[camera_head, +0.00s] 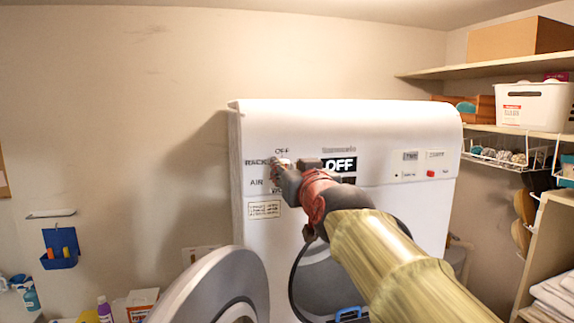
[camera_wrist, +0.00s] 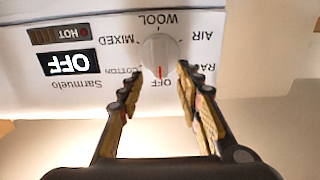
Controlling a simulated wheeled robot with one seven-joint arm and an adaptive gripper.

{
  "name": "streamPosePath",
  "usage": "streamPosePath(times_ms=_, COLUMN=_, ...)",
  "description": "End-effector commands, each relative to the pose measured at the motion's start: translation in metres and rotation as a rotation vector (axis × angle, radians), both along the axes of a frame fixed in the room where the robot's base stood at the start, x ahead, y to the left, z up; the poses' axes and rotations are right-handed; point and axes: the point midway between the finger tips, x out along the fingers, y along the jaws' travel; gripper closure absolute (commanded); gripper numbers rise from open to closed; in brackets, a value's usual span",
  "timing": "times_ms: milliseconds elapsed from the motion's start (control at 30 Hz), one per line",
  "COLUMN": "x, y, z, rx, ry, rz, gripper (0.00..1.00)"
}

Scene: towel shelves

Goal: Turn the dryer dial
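The dryer dial (camera_wrist: 161,56) is a round light-grey knob with a red pointer mark, shown upside down in the wrist view. Its red mark lines up with the OFF label. The labels WOOL, MIXED, COTTON and AIR surround it. My gripper (camera_wrist: 156,80) is open, with one finger on each side of the lower edge of the dial. I cannot tell whether either finger touches it. In the head view my gripper (camera_head: 279,172) is at the dryer's panel and covers most of the dial. The white dryer (camera_head: 390,125) stands against the wall.
The dryer's display (camera_head: 340,164) reads OFF, right of my gripper. A red button (camera_head: 431,173) is farther right on the panel. The round dryer door (camera_head: 215,290) stands open at the lower left. Shelves with a white bin (camera_head: 533,106) are at the right.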

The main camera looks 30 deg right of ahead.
Motion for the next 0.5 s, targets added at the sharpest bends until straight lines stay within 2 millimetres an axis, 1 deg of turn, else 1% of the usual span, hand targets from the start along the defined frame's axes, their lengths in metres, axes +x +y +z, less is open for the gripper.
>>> streamPosePath(times_ms=33, x=0.0056, y=-0.0015, z=-0.0001, rx=0.001, ry=0.001, rz=0.000, gripper=0.65)
streamPosePath(times_ms=167, x=0.0124, y=-0.0035, z=-0.0002, rx=0.001, ry=0.000, rz=0.000, gripper=0.65)
streamPosePath(times_ms=433, x=0.0137, y=-0.0040, z=-0.0006, rx=0.000, ry=0.000, rz=0.000, gripper=0.65)
streamPosePath(times_ms=500, x=0.0137, y=-0.0040, z=-0.0007, rx=0.000, ry=0.000, rz=0.000, gripper=0.69)
